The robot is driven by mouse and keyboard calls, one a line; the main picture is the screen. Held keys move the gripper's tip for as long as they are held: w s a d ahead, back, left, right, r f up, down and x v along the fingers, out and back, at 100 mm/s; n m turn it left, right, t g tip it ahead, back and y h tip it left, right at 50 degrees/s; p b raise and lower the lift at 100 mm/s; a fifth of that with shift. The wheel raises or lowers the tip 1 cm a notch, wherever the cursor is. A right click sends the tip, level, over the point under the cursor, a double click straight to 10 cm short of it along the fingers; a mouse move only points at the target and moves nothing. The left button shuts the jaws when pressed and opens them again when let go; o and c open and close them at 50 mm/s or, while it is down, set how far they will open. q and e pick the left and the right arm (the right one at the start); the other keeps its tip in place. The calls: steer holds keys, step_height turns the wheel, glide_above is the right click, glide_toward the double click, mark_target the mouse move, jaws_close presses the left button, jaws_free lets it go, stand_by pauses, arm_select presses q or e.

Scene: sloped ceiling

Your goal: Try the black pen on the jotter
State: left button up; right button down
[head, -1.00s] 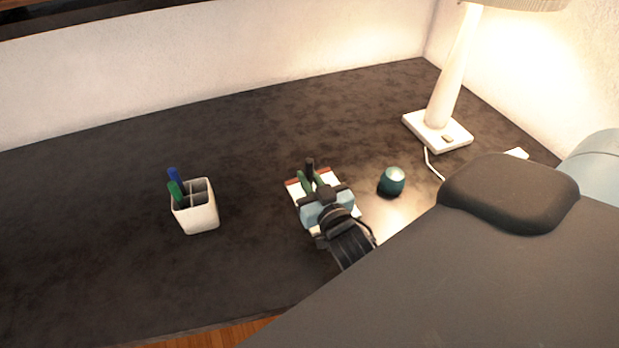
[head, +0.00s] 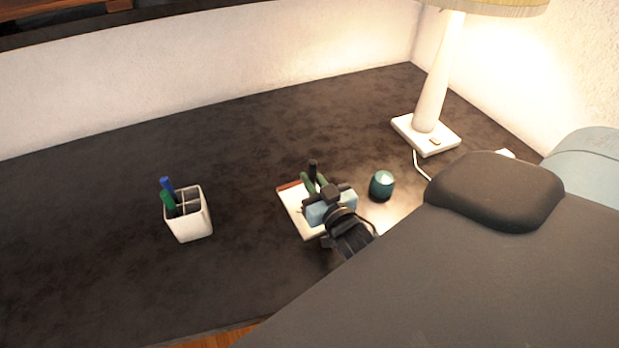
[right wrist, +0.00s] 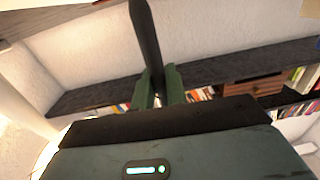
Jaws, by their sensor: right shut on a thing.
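The black pen (head: 313,167) is held between the green fingers of my right gripper (head: 315,184), above the jotter. In the right wrist view the pen (right wrist: 147,40) stands out from between the two fingers (right wrist: 158,86). The jotter (head: 292,202) is a white pad with a red-brown band on its far edge, lying on the dark desk. My gripper and wrist hide its right part. I cannot tell whether the pen's lower end touches the paper. My left gripper is not in view.
A white pen cup (head: 190,222) with a blue and a green pen stands to the left. A small teal round object (head: 382,186) sits just right of the jotter. A white lamp (head: 432,85) with a cord stands at the back right. The desk between cup and jotter is clear.

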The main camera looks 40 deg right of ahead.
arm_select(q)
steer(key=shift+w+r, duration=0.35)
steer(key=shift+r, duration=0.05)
arm_select(e)
steer(key=shift+s+d, duration=0.15)
steer(key=shift+d, duration=0.55)
steer(key=shift+s+d, duration=0.15)
steer(key=shift+d, duration=0.55)
arm_select(q)
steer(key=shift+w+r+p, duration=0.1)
steer(key=shift+p, duration=0.2)
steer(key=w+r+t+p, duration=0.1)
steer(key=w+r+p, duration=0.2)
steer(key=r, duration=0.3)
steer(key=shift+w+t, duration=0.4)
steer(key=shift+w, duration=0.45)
arm_select(e)
step_height(320, 180, up, 6)
